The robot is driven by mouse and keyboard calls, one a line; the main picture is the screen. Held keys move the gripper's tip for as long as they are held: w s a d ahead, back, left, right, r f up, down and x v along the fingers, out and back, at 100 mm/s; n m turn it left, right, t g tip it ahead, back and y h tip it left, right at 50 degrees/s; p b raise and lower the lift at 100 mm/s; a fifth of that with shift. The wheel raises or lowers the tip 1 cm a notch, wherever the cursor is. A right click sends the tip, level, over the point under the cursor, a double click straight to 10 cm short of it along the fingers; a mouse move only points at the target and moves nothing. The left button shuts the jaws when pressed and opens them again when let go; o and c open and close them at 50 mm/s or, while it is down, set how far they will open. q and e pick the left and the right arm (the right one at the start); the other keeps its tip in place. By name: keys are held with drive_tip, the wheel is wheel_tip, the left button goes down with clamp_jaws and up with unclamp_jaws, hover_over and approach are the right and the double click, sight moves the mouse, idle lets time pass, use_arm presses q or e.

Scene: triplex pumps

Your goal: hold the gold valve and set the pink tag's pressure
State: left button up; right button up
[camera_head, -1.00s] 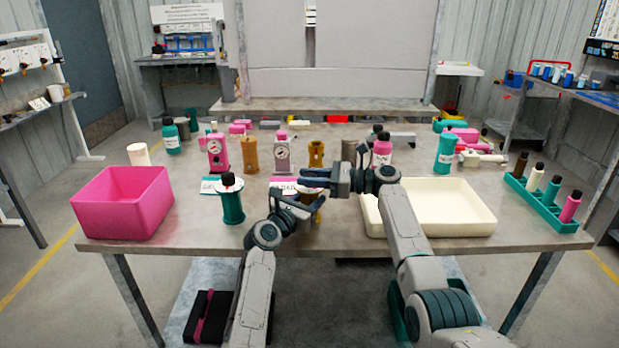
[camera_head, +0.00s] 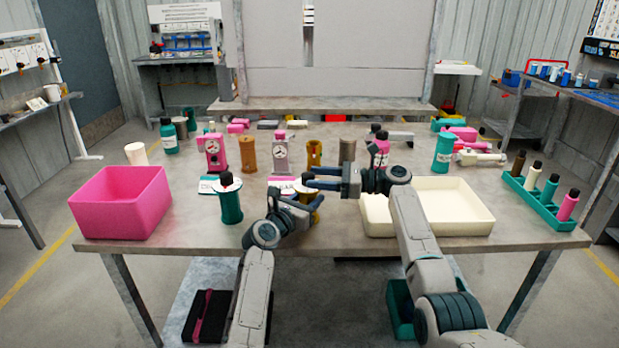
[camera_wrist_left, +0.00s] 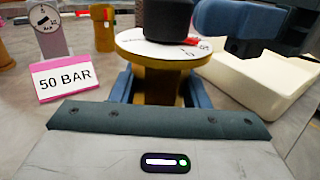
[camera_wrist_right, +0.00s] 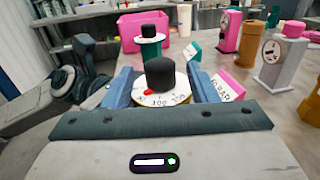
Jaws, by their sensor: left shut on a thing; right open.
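The gold valve (camera_wrist_left: 150,86) stands upright, with a white dial and a black knob (camera_wrist_right: 161,75). My left gripper (camera_head: 296,208) is shut on its body, with one finger on each side in the left wrist view. My right gripper (camera_head: 314,178) is at knob height. In the right wrist view its open fingers stand apart on either side of the knob and dial; contact is not clear. The dial (camera_wrist_right: 158,99) shows a red pointer and a 100 mark. The pink-edged tag (camera_wrist_left: 63,78) reads "50 BAR" and stands before a grey gauge (camera_head: 281,155).
A teal valve (camera_head: 230,203) stands just left of my left gripper. A pink bin (camera_head: 120,205) is at the left and a cream tray (camera_head: 460,210) at the right. Pink and gold parts stand behind. A teal rack (camera_head: 540,207) holds bottles at the right edge.

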drive_tip(key=s+d, duration=0.1)
drive_tip(key=d, duration=0.8)
drive_tip(key=shift+s, duration=0.1)
use_arm(q)
drive_tip(key=o, duration=1.3)
